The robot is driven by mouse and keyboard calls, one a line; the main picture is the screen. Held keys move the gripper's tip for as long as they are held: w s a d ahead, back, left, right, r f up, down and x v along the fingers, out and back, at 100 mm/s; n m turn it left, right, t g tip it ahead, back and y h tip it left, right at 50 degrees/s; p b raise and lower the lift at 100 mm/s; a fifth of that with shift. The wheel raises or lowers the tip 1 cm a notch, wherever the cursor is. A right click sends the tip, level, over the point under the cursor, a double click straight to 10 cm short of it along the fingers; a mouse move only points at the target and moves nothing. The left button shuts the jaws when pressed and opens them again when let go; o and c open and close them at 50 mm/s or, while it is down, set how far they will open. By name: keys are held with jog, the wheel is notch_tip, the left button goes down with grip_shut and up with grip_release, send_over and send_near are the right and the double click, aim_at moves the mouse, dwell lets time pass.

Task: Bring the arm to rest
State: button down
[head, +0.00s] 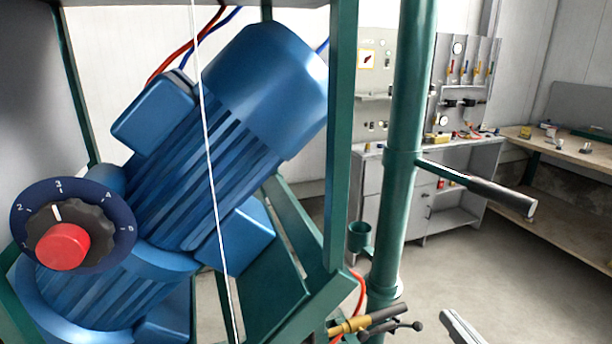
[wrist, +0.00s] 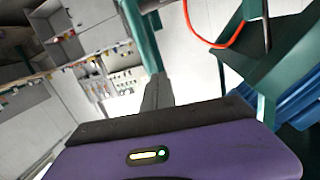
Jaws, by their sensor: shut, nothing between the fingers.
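My gripper (wrist: 157,80) shows in the wrist view as a purple body with a small lit indicator and a dark edge. Its grey fingers stand together at the middle of that edge, shut, with nothing seen between them. The fingers point towards a green post and the room behind, and I see no contact with anything.
A blue motor unit (head: 225,130) with a red-centred dial (head: 62,246) fills the left, in a green frame (head: 340,130). A green post (head: 402,150) carries a side handle (head: 490,192). Grey cabinet (head: 450,212) and workbench (head: 570,150) stand behind; floor between is clear.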

jog(key=s+a+f+h, duration=0.1)
jog(key=s+a+f, duration=0.1)
jog(key=s, duration=0.9)
jog(key=s+a+f+g, duration=0.1)
jog(key=s+f, duration=0.3)
jog(key=s, duration=0.8)
jog(key=s+a+f+h, duration=0.1)
jog(key=s+a+f, duration=0.2)
jog(key=s, duration=0.9)
jog(key=shift+m+g+h, duration=0.3)
jog(key=shift+m+g, duration=0.1)
jog(key=shift+a, duration=0.1)
